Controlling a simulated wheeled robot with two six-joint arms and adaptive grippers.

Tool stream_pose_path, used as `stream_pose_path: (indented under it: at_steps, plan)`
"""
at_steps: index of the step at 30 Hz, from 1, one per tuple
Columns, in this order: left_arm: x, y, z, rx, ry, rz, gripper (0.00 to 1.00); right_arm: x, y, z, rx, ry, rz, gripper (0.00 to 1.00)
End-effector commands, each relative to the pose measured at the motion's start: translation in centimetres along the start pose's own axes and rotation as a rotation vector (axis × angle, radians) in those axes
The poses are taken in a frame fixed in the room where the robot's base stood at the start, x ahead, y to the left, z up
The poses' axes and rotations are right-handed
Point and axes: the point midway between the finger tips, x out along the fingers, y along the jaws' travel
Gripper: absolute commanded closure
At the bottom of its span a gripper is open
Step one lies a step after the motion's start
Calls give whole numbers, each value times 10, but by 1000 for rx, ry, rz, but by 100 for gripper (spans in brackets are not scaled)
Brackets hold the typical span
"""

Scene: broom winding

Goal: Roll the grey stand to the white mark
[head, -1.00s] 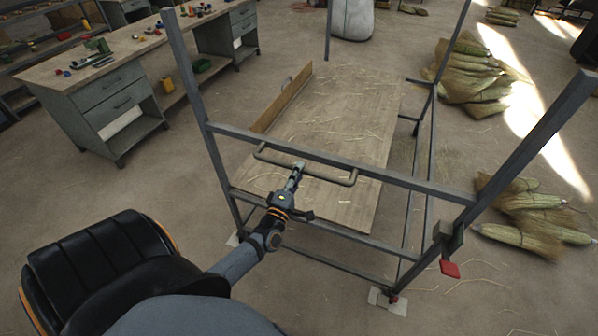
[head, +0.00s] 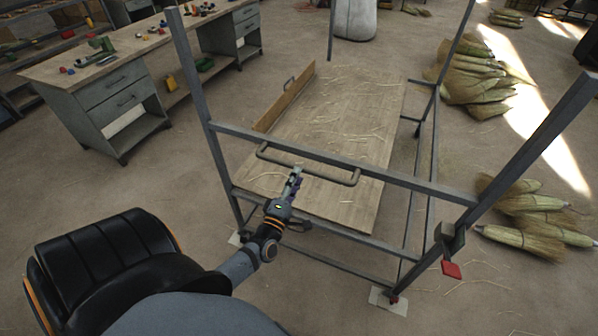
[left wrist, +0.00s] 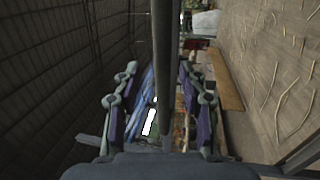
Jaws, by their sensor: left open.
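The grey stand (head: 345,165) is an upright metal frame around a wooden board (head: 340,125). A grey handle (head: 350,180) sticks out from its near crossbar. A white patch (head: 378,298) lies under the stand's near right foot, and another (head: 236,239) at the near left foot. My right gripper is not in view.
A red pedal (head: 451,269) hangs low on the stand's right post. Broom bundles (head: 530,215) lie at right, with more behind (head: 475,80). A grey workbench (head: 110,95) stands at left. A white sack (head: 355,18) is behind the stand. The floor between bench and stand is clear.

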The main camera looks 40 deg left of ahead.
Motion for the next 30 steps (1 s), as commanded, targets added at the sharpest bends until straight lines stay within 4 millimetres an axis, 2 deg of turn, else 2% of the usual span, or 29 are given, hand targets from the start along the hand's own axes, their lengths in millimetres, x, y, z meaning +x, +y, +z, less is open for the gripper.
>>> stream_pose_path:
  at_steps: [1, 6, 12, 24, 26, 30]
  plan:
    - [-15, -1, 0, 1, 1, -4, 58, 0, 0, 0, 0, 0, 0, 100]
    - [-56, 0, -1, 0, 2, -2, 58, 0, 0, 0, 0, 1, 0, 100]
    - [-85, 0, -1, -1, 2, 1, 58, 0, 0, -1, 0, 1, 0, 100]
    - [-90, 0, -2, 1, -4, 4, 57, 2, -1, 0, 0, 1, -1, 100]
    - [-89, -3, -7, 7, -25, 8, 57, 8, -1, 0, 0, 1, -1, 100]
    - [-78, -12, -28, 21, -145, 22, 57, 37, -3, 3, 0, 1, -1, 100]
